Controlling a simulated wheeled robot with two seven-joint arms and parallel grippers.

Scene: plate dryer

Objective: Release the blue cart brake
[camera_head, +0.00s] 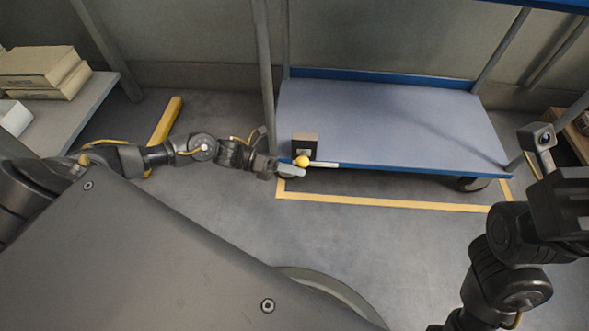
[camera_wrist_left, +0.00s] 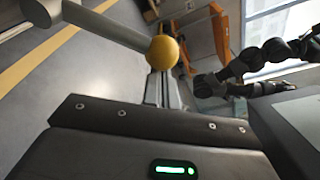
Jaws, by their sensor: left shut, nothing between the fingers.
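The cart (camera_head: 400,115) has a grey deck with a blue edge and grey posts. A small dark box (camera_head: 304,140) with a tan top sits at its front left corner. A brake lever with a yellow ball knob (camera_head: 303,161) has a pale bar (camera_head: 325,165) running right along the cart's front edge. In the left wrist view the knob (camera_wrist_left: 162,52) lies just beyond my fingers, with the pale bar (camera_wrist_left: 105,25) running to the upper left. My left gripper (camera_head: 291,171) is shut and empty, right beside the knob; contact is unclear. My right gripper (camera_head: 562,203) is partly cut off at the right edge, its fingers not discernible.
Yellow floor tape (camera_head: 380,202) outlines the cart's place. A dark caster (camera_head: 473,184) shows under its right end. A shelf (camera_head: 72,113) with cardboard boxes (camera_head: 42,70) stands at left. Open grey floor lies in front of the cart.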

